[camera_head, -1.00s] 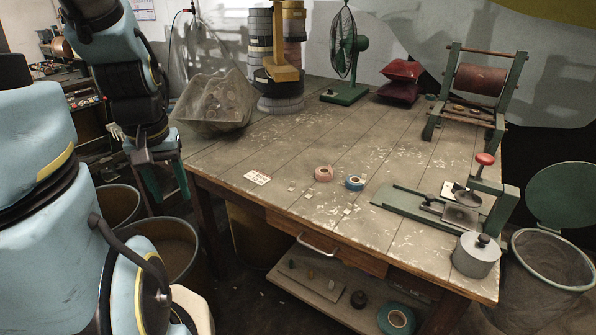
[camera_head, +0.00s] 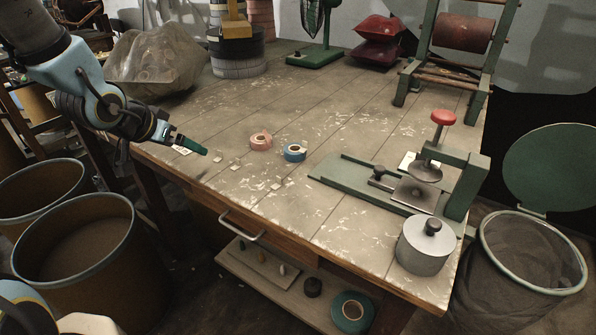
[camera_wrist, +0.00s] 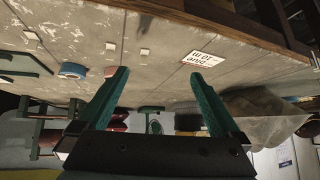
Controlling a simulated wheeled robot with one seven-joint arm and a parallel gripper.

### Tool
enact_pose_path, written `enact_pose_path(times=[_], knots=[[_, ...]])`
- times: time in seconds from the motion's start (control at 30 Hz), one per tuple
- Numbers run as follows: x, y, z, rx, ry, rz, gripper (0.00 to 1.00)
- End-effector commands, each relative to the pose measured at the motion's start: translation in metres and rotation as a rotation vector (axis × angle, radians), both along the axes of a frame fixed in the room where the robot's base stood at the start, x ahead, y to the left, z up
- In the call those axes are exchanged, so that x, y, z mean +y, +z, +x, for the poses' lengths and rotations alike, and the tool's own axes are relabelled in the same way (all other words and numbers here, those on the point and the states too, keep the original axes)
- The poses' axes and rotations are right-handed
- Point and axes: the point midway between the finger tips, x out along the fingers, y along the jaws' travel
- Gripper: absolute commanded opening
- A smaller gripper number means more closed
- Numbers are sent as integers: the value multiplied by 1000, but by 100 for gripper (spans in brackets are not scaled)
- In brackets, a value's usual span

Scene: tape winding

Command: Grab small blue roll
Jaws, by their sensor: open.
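The small blue roll (camera_head: 295,151) lies flat on the wooden table, just right of a pink roll (camera_head: 261,141). In the wrist view the blue roll (camera_wrist: 73,71) shows at the left, with the pink roll (camera_wrist: 110,71) between it and my left finger. My gripper (camera_head: 205,151) is over the table's front left part, to the left of both rolls and apart from them. In the wrist view my gripper (camera_wrist: 162,78) has two green fingers spread wide with nothing between them.
A green press tool (camera_head: 395,180) and a grey lidded pot (camera_head: 424,245) stand right of the rolls. Small white scraps lie near the rolls. A crumpled grey bag (camera_head: 157,65), stacked rolls (camera_head: 237,66) and a green fan (camera_head: 316,54) stand behind. The table between gripper and rolls looks mostly clear.

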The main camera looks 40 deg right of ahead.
Motion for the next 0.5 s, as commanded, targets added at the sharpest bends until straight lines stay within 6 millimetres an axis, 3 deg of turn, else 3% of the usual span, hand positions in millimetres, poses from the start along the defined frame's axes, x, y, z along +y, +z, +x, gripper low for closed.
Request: enact_pose_path(times=[0.03,0.1,0.2,0.3,0.5], knots=[[-37,-21,-19,-13,-116,-70,100],[-78,-24,-45,-28,-251,-169,100],[-113,-22,-77,-31,-382,-276,100],[-132,-20,-94,-29,-448,-333,100],[-162,-31,-98,-28,-464,-346,100]])
